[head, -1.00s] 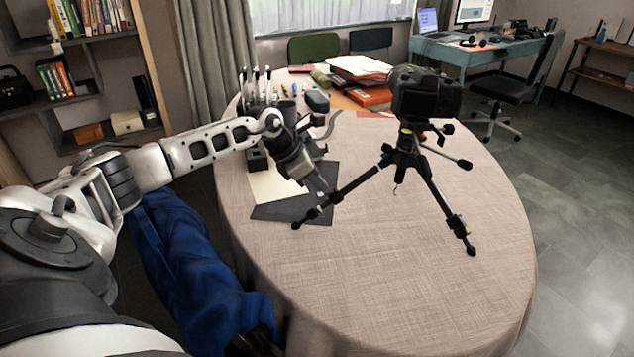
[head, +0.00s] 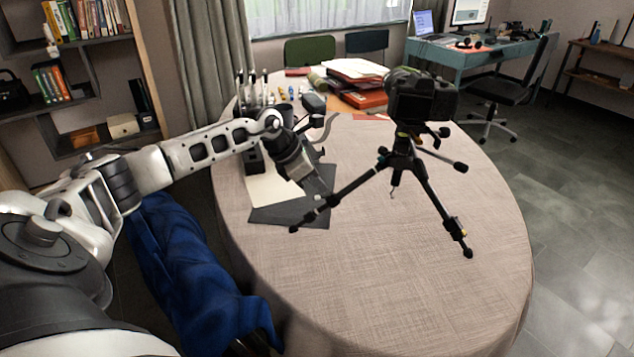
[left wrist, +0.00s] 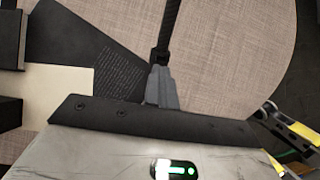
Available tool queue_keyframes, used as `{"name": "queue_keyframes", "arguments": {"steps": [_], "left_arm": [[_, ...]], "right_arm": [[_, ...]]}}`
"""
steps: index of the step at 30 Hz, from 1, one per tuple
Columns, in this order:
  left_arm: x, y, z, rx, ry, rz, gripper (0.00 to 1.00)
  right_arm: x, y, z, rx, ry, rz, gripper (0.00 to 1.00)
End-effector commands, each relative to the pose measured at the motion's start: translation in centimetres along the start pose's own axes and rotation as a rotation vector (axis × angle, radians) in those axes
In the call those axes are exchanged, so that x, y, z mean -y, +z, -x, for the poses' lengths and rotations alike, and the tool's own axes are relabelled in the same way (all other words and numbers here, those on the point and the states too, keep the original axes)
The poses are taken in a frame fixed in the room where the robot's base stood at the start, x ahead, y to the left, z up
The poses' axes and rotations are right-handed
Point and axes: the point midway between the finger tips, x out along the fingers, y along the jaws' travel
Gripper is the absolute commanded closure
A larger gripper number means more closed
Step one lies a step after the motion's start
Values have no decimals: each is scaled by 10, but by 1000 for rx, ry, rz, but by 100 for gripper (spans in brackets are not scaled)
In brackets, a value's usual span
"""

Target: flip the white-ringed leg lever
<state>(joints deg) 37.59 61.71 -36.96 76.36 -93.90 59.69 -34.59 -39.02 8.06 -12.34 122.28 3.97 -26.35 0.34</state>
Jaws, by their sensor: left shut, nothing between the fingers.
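A black tripod (head: 402,160) stands with its legs spread on the round table and carries a black camera (head: 422,97). Its left leg (head: 357,183) slants down to the left, and a small clamp with a lever (head: 322,203) sits low on it. No white ring can be made out clearly. My left gripper (head: 325,192) is shut and empty at this clamp, pointing down. In the left wrist view its grey fingertips (left wrist: 162,87) lie at the end of the visible black leg (left wrist: 171,30); contact cannot be told. My right gripper is out of view.
The right leg (head: 440,205) has a clamp with a yellowish mark (head: 457,228). A dark mat (head: 285,212) and pale paper (head: 268,187) lie under my left gripper. Folders and books (head: 355,80) are at the back. The front of the tablecloth (head: 390,290) is clear.

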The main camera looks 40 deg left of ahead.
Motion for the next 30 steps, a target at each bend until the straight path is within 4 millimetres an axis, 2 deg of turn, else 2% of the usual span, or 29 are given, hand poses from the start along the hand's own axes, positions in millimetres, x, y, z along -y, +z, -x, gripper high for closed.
{"name": "queue_keyframes", "arguments": {"steps": [21,22,23,24,30], "left_arm": [[0,10,0,0,0,0,100],[0,10,0,0,0,0,99],[0,10,0,0,0,0,91],[0,10,0,0,0,0,87],[0,10,0,0,0,0,87]], "right_arm": [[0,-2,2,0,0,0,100],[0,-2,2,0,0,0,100],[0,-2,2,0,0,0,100],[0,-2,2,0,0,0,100],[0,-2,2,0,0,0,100]]}}
